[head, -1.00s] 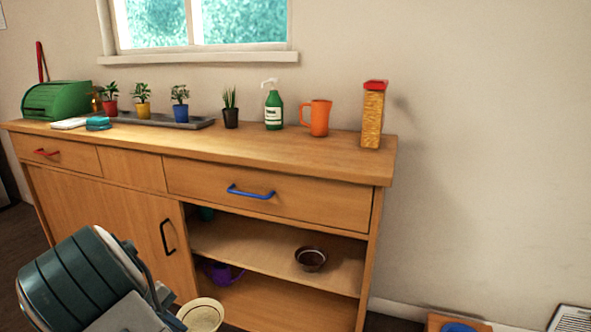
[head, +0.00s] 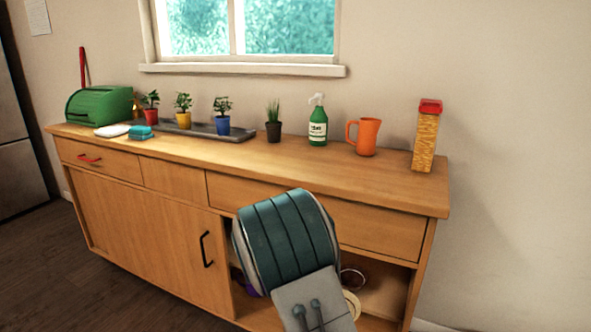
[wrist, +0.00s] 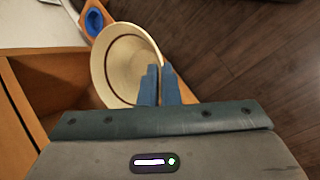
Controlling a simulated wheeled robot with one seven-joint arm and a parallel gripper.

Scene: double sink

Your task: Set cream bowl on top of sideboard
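The cream bowl (wrist: 110,62) shows in the wrist view with its round opening facing the camera and a dark ring inside. My gripper (wrist: 160,72) has its two blue fingers close together at the bowl's right rim, with the rim pinched between them. In the head view only a sliver of the cream bowl (head: 352,304) shows beside my arm, in front of the sideboard's open shelves and below its top. My fingers are hidden there behind my arm. The wooden sideboard (head: 300,172) stands under the window.
On the sideboard top stand a green bread box (head: 98,105), potted plants on a tray (head: 205,130), a spray bottle (head: 318,125), an orange pitcher (head: 366,137) and a pasta container (head: 426,138). The front strip of the top is clear. A brown bowl (head: 352,277) is partly hidden on the shelf.

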